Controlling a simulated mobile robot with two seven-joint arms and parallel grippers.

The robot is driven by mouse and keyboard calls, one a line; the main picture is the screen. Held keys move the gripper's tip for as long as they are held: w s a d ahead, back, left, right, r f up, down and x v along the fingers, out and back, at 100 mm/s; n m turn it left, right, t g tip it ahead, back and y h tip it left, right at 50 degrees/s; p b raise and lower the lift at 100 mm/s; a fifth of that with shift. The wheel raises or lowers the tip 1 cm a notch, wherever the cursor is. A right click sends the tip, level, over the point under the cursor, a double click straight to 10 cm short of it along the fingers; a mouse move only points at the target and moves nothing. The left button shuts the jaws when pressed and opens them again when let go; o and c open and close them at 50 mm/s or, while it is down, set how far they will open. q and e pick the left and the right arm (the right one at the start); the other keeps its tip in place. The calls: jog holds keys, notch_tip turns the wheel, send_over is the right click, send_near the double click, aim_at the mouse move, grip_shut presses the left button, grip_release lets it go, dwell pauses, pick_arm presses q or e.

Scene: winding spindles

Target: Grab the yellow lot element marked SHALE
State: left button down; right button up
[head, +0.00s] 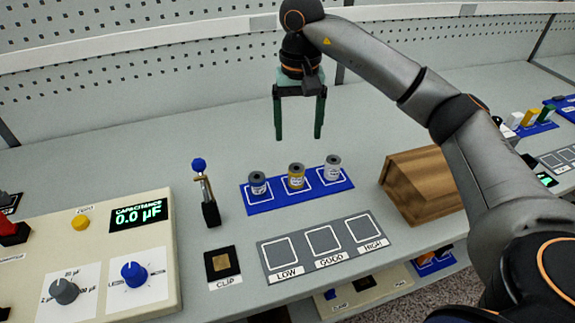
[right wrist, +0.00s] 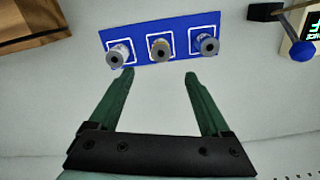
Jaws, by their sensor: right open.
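The yellow element (head: 296,177) stands upright in the middle square of a blue mat (head: 262,203), between a blue element (head: 257,183) on the left and a whitish element (head: 333,168) on the right. Labels on them are too small to read. In the right wrist view the yellow element (right wrist: 160,50) is in the middle of the mat, beyond the fingertips. My right gripper (head: 299,137) is open and empty, with green fingers pointing down, above and behind the mat. It also shows in the right wrist view (right wrist: 158,75). My left gripper is not in view.
A wooden block (head: 415,186) stands right of the mat. In front is a grey LOW/GOOD/HIGH board (head: 303,250) with empty squares. A capacitance meter (head: 150,270), a blue-knobbed lever (head: 205,190) and a CLIP pad (head: 222,265) are left. The bench behind the mat is clear.

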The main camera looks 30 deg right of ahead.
send_over(297, 168)
jog(key=f, duration=0.5)
jog(key=shift+s+f, duration=0.2)
jog(key=shift+f, duration=0.2)
jog(key=shift+w+f+p, duration=0.2)
jog(key=shift+f+p, duration=0.3)
jog(key=shift+f, duration=2.5)
jog(key=shift+c, duration=0.3)
grip_shut()
